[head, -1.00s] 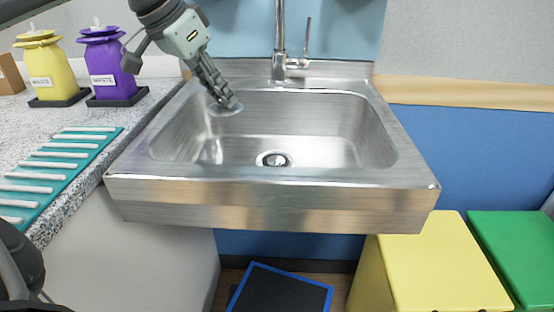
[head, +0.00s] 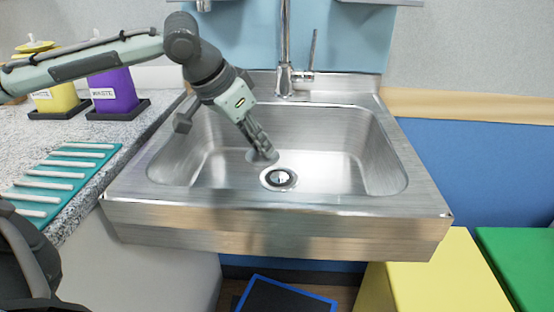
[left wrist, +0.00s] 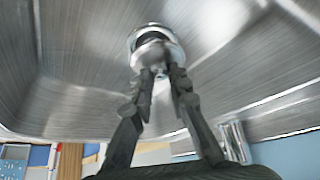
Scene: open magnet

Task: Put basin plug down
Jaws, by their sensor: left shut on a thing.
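My left gripper (head: 264,152) reaches down into the steel sink (head: 190,180) from the upper left. It is shut on the basin plug (head: 254,158), a grey metal disc at its fingertips, mostly hidden by the fingers. The drain hole (head: 279,179) is in the basin floor, just to the right and nearer than the plug. In the left wrist view the plug (left wrist: 158,54) is at the fingertips, overlapping the ringed drain (left wrist: 146,34). I cannot tell whether the plug touches the basin floor. My right gripper is not in view.
A tall faucet (head: 286,50) stands at the sink's back edge. A teal ribbed rack (head: 64,173) lies on the speckled counter to the left, with yellow (head: 55,98) and purple (head: 115,92) containers behind. Yellow (head: 440,275) and green (head: 515,260) boxes stand lower right.

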